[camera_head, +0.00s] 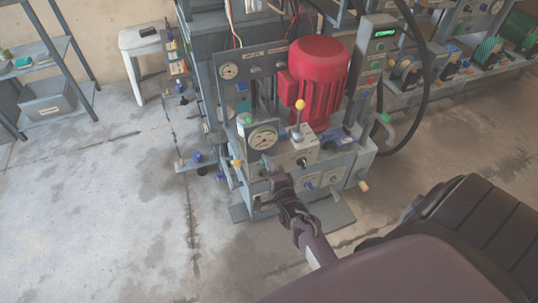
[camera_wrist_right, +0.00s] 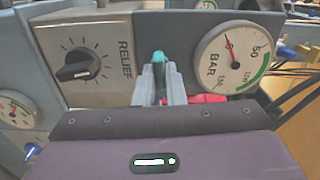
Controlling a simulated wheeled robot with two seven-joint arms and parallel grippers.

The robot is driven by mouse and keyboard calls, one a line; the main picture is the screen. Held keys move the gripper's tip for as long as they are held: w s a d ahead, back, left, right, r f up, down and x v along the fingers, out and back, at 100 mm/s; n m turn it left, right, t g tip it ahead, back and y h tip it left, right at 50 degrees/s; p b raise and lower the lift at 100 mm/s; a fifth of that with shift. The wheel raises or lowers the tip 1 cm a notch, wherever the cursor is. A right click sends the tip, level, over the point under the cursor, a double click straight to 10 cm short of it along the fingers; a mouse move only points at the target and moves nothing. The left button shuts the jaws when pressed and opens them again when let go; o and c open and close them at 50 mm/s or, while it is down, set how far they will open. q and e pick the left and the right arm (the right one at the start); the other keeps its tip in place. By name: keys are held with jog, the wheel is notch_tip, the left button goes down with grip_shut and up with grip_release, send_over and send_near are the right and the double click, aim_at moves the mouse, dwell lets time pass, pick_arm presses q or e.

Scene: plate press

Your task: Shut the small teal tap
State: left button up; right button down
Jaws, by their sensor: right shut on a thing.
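The small teal tap (camera_wrist_right: 158,58) shows in the right wrist view as a teal tip between the ends of my right gripper's fingers. The fingers hide most of it. In the head view my right gripper (camera_head: 279,181) is at the front face of the grey press, below the large gauge, and it covers the place of the tap. The right gripper (camera_wrist_right: 158,82) is shut on the teal tap. The tap's turn angle cannot be told. My left gripper is not in view.
A dial gauge (camera_wrist_right: 232,52) and a black RELIEF knob (camera_wrist_right: 82,68) flank the fingers closely. The press carries a red motor (camera_head: 318,80) and a yellow-knobbed lever (camera_head: 299,104). A shelf (camera_head: 45,75) and white stool (camera_head: 142,45) stand left. The left floor is clear.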

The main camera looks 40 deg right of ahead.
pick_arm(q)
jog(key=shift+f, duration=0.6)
pick_arm(e)
jog(key=shift+d+r+m, duration=0.1)
jog(key=shift+m, duration=0.4)
jog(key=shift+w, duration=0.1)
